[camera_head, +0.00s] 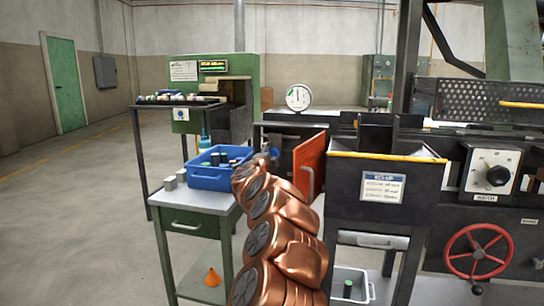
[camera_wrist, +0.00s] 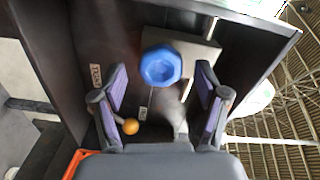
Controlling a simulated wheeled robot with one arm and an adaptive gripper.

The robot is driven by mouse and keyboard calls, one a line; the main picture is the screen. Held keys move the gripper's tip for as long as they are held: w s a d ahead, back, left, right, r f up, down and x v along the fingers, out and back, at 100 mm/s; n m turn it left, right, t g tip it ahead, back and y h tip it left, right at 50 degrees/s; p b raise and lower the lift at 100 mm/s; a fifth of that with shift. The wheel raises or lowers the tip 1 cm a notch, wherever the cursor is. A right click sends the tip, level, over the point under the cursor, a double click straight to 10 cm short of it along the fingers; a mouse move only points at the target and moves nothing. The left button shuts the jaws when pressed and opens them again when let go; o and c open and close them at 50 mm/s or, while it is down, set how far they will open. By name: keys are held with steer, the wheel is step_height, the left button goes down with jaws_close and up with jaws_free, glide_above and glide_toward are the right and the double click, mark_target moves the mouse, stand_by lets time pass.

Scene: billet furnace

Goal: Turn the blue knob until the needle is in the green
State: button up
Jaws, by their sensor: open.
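The blue knob (camera_wrist: 161,66) is faceted and sits on a dark panel in the wrist view. My gripper (camera_wrist: 162,88) is open, with one purple-padded finger on each side of the knob's line and visible gaps between. Whether the fingertips reach as deep as the knob is unclear. In the head view a small bit of the blue knob (camera_head: 273,152) shows beside my gripper (camera_head: 263,158), which my copper arm partly hides. The round white gauge (camera_head: 298,97) stands above the bench. Its dark needle looks close to upright; a small green patch shows left of it.
An orange-red door (camera_head: 310,164) stands just right of my gripper. A blue bin (camera_head: 220,170) on a cart is close on the left. In the wrist view an orange ball (camera_wrist: 131,127) is near the left finger. A red handwheel (camera_head: 478,252) is at right. Floor at left is clear.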

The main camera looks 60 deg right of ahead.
steer(key=v, duration=1)
steer(key=shift+r, duration=0.1)
stand_by(0.6)
